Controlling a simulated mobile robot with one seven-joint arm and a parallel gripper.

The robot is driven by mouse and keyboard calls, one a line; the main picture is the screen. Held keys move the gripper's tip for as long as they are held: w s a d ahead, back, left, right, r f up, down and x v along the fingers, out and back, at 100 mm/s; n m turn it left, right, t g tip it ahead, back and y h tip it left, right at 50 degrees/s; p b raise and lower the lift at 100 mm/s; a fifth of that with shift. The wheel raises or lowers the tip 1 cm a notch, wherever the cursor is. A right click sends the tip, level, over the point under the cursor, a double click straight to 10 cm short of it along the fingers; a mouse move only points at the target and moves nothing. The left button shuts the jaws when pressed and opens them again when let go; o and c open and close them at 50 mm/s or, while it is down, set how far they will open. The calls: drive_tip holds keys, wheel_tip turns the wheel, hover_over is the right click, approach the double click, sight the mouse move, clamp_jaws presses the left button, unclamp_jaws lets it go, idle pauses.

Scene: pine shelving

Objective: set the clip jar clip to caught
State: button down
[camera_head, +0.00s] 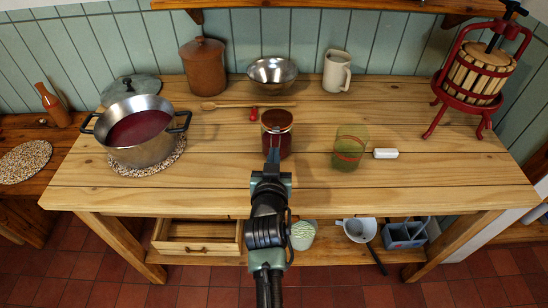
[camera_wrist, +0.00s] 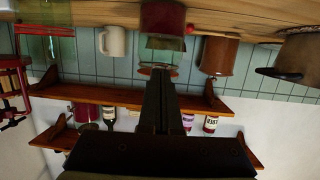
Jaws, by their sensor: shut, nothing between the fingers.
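The clip jar (camera_head: 277,140) stands upright near the middle of the table, with dark red contents and clear glass above them. It also shows upside down in the wrist view (camera_wrist: 163,18), above my fingers. My gripper (camera_head: 273,157) is shut and empty, pointing at the front of the jar. In the wrist view its fingers (camera_wrist: 158,76) overlap the jar's top end, and I cannot tell whether they touch it. The clip is too small and partly covered by my fingers, so its position cannot be made out.
A green tumbler with reddish bands (camera_head: 349,147) and a white block (camera_head: 385,153) are right of the jar. A small red object (camera_head: 253,115) and wooden spoon (camera_head: 245,105) lie behind left. A pot (camera_head: 143,150) stands left, a fruit press (camera_head: 478,75) right. The table front is mostly clear.

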drive_tip(key=shift+f+t+b, duration=1.3)
drive_tip(key=shift+f+b, duration=0.35)
drive_tip(key=shift+b, duration=3.8)
drive_tip(key=f+t+b, duration=0.1)
drive_tip(key=b, duration=0.5)
drive_tip(key=t+b, duration=0.2)
drive_tip(key=b, duration=0.4)
drive_tip(key=shift+w+a+f, duration=0.1)
drive_tip(key=shift+w+f, duration=0.2)
drive_tip(key=shift+f, duration=0.05)
drive_tip(key=shift+b, duration=0.55)
drive_tip(key=shift+w+f+b, duration=0.2)
drive_tip(key=shift+w+b, duration=0.05)
drive_tip(key=shift+b, duration=0.75)
drive_tip(key=shift+w+f+b, duration=0.3)
drive_tip(key=shift+w+b, duration=0.05)
drive_tip(key=shift+b, duration=0.35)
drive_tip(key=shift+s, duration=0.1)
